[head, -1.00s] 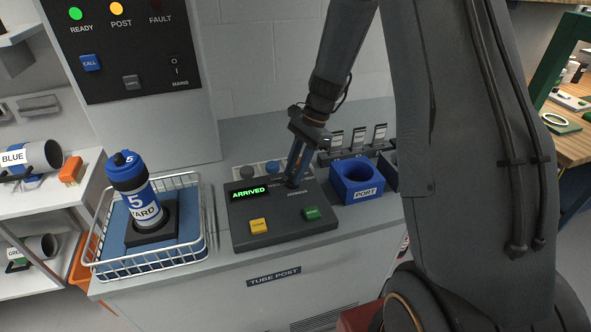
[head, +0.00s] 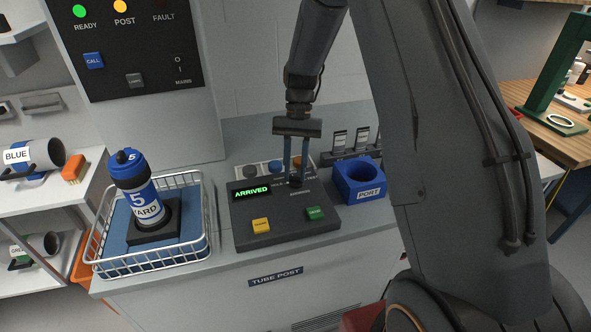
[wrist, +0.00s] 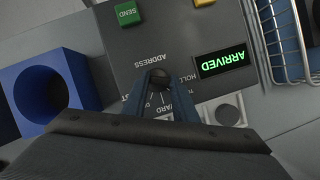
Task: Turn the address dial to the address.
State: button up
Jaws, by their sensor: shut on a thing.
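The address dial (head: 296,181) is a small black knob at the upper right of the dark control box (head: 285,222). My gripper (head: 296,174) points down with one finger on each side of the knob, shut on it. The fingers hide some labels, and I cannot tell which one the dial points at. The green display (head: 251,190) reads ARRIVED.
The box also has a yellow button (head: 261,225) and a green SEND button (head: 315,213). A wire basket (head: 203,222) with a blue and black carrier (head: 138,191) marked 5 YARD stands left. A blue PORT block (head: 351,188) stands close on the right.

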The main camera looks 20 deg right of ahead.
jog(key=shift+n+h, duration=0.3)
jog(key=shift+n, duration=0.3)
jog(key=o, duration=1)
jog(key=shift+o, duration=0.2)
jog(key=a+b+v, duration=0.1)
jog(key=b+v, duration=0.1)
jog(key=v, duration=0.5)
jog(key=shift+d+r, duration=0.4)
jog(key=shift+d, duration=0.15)
jog(key=shift+w, duration=0.15)
